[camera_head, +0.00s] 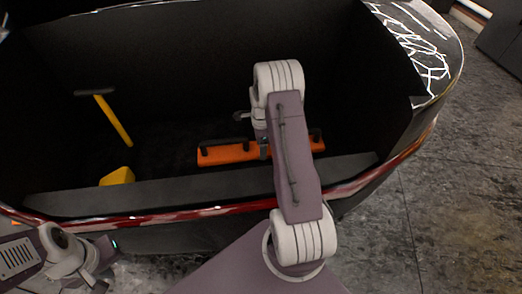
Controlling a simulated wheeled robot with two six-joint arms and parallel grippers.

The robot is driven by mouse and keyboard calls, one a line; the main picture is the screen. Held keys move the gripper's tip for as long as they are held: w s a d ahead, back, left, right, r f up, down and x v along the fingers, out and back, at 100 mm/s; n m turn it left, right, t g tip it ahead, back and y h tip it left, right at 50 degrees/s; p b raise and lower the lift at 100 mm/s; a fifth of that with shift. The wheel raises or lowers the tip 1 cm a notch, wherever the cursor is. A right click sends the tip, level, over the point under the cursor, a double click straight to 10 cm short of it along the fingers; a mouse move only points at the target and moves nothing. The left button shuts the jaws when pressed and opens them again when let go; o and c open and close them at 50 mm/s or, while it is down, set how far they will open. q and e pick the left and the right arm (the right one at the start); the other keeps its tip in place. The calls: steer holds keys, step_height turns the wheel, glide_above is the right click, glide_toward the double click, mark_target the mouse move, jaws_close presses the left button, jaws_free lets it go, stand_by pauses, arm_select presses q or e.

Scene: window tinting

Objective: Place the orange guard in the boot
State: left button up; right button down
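The orange guard (228,153), a long bar with dark fittings on top, is inside the open boot (180,70) of the car, behind the grey sill and toward the right. I cannot tell if it rests on the boot floor. My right arm reaches over the sill, and its wrist and gripper (264,148) are at the middle of the guard. The forearm hides part of the guard and most of that gripper, so its grip is unclear. My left gripper (104,247) is low at the left, outside the boot, dark and partly hidden; its fingers cannot be made out.
A yellow-handled tool with a dark head (112,117) and a yellow block (117,176) are in the boot's left part. The grey sill (150,195) and red bumper edge run across the front. Bare floor (450,210) lies to the right.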

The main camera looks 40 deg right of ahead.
step_height(320, 180, down, 2)
steer(key=shift+f, duration=0.15)
steer(key=shift+c, duration=0.7)
jaws_free()
step_height(320, 180, up, 12)
steer(key=p, duration=0.3)
steer(key=shift+p, duration=0.35)
